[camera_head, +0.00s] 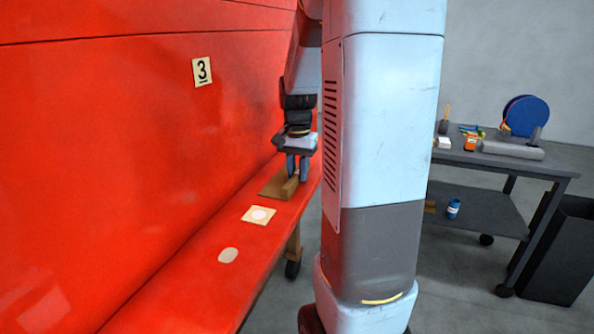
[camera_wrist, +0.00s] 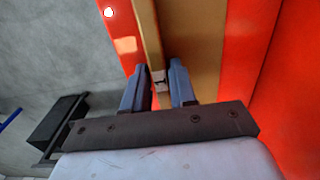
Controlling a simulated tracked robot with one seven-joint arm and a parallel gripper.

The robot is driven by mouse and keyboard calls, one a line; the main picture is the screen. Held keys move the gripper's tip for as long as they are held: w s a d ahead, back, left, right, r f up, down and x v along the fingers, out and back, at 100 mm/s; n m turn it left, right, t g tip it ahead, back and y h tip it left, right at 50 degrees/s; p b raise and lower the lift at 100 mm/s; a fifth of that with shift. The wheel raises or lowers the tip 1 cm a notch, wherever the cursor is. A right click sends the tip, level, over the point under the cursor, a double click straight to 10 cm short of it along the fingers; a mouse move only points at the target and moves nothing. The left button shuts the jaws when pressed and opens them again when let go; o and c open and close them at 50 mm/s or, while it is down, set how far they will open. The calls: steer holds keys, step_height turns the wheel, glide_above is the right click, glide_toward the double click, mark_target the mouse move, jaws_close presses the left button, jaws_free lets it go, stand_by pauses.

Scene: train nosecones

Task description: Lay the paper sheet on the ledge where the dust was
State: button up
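A brown board-like piece with a raised strip along it (camera_head: 276,188) lies on the red ledge (camera_head: 186,284). I cannot tell whether its flat part is the paper sheet. In the wrist view the flat brown part (camera_wrist: 205,35) lies right of the raised strip (camera_wrist: 148,32). My gripper (camera_head: 297,178) points down over it. Its fingers (camera_wrist: 158,72) stand apart on both sides of the strip; whether they press on it is unclear. A tan square with a white disc (camera_head: 259,215) lies nearer on the ledge. A pale oval patch (camera_head: 228,255) is nearer still. I see no clear dust.
The red train wall (camera_head: 120,130) with a "3" label (camera_head: 202,71) rises left of the ledge. A grey cart (camera_head: 555,168) with tools and a blue disc (camera_head: 526,115) stands at the right, beside a dark bin (camera_head: 562,255). The near ledge is clear.

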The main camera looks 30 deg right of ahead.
mark_target(297, 172)
steer(key=shift+o, duration=1.3)
steer(key=shift+r, duration=0.1)
step_height(297, 172, up, 11)
steer(key=s+a+n+t, duration=0.5)
steer(key=s+a+n, duration=0.5)
steer(key=s+a, duration=0.6)
steer(key=shift+s+r+t, duration=0.25)
steer(key=shift+s+t, duration=0.05)
steer(key=shift+s, duration=0.25)
